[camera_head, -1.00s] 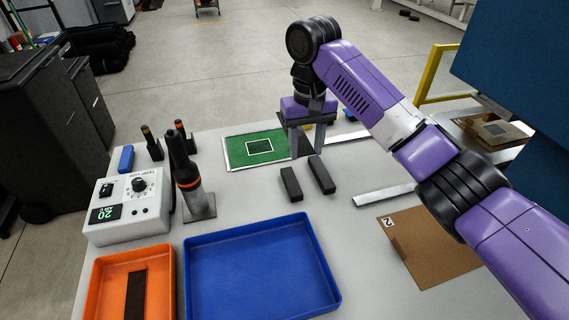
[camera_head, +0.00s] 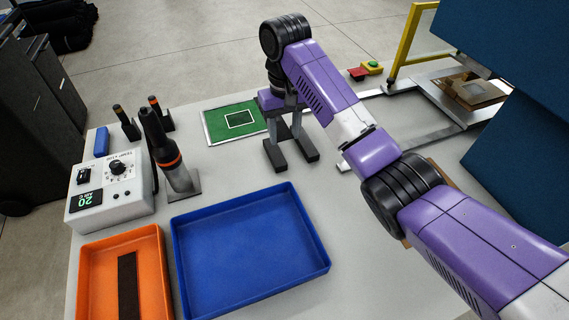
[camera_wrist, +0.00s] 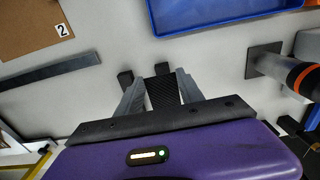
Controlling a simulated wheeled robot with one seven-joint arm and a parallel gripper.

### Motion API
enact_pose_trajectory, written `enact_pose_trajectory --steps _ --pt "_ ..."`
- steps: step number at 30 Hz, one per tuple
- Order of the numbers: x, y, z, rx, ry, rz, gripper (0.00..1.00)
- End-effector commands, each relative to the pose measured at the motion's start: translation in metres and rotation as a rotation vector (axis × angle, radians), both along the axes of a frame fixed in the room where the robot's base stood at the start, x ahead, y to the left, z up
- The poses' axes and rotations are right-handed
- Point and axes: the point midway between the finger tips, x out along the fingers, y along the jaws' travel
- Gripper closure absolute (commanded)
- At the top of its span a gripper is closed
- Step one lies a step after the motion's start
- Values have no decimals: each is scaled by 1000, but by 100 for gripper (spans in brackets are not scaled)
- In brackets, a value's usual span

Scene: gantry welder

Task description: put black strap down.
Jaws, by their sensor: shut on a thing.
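My gripper (camera_head: 284,128) points down over the grey table, right of the green mat (camera_head: 218,131) and just behind two black blocks (camera_head: 275,155). In the wrist view my gripper (camera_wrist: 160,92) is shut on the black strap (camera_wrist: 162,93), a dark, finely textured strip between its fingers. In the head view the fingers largely hide this strap. I cannot tell whether it touches the table. Another dark strip (camera_head: 127,285) lies in the orange tray (camera_head: 157,260).
An empty blue tray (camera_head: 250,240) stands in front of my gripper. A white control box (camera_head: 110,190) and black-and-orange tool (camera_head: 160,145) stand left. A metal frame (camera_head: 440,105) and blue machine panel (camera_head: 525,140) are right. Bare table lies between the blocks and blue tray.

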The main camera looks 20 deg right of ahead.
Motion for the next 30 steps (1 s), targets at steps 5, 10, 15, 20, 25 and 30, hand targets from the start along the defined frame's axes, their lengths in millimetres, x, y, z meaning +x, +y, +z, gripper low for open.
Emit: enact_pose_trajectory --steps 5,10,15,20,25,30 --pt "-3 1 -21 1 10 -1 94" --pt "-2 1 -43 0 6 0 94" --pt "-4 -1 -63 -3 12 -2 94" --pt "-3 -1 -84 -3 10 -2 94" --pt "-3 -1 -96 -3 10 -2 94" --pt "-3 -1 -116 -3 12 -2 94"
